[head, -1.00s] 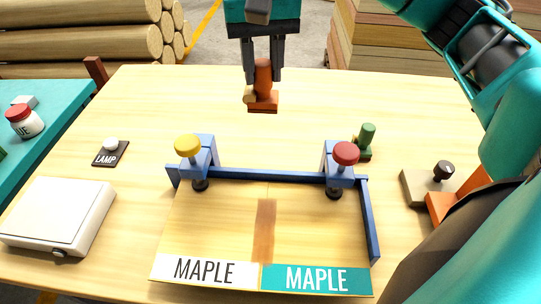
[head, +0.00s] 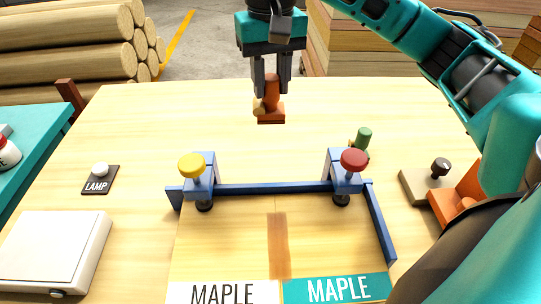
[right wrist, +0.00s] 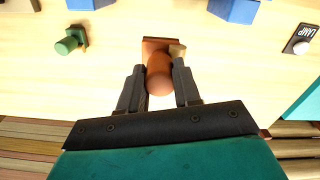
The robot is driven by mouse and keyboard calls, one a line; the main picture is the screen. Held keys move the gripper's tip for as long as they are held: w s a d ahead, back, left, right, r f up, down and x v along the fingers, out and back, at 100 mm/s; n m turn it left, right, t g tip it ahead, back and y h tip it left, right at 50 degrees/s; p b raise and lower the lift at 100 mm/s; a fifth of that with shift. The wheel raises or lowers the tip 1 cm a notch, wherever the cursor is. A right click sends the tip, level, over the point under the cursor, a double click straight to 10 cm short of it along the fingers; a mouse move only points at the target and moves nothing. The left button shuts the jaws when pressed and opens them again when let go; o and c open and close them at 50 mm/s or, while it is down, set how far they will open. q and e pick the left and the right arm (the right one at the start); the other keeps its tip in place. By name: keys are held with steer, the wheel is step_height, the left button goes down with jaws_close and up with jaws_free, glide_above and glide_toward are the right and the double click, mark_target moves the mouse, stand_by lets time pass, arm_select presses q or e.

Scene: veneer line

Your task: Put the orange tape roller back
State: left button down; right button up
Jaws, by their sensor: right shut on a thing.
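The orange tape roller (head: 271,103) is at the far middle of the bench, with an orange upright handle and a darker orange base. My right gripper (head: 271,88) is shut on its handle from above. The right wrist view also shows the roller (right wrist: 159,78) between the fingers of my right gripper (right wrist: 160,80), with a small tan part at its side. I cannot tell whether its base touches the bench. My left gripper is not in view.
A blue frame (head: 270,188) with a yellow-knobbed clamp (head: 199,175) and a red-knobbed clamp (head: 346,175) surrounds two MAPLE sheets. A green-handled tool (head: 362,142) stands right. A lamp switch (head: 100,178) and white box (head: 52,250) are left. Bench around the roller is clear.

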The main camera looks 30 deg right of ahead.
mark_target(270, 98)
step_height(270, 98, down, 15)
steer(key=shift+f, duration=0.2)
stand_by(0.3)
steer(key=shift+f+b, duration=0.15)
steer(key=shift+b, duration=0.15)
steer(key=o, duration=1.1)
steer(key=shift+c, duration=0.2)
step_height(270, 98, up, 12)
steer(key=shift+r, duration=0.2)
steer(key=shift+s+a+f, duration=0.1)
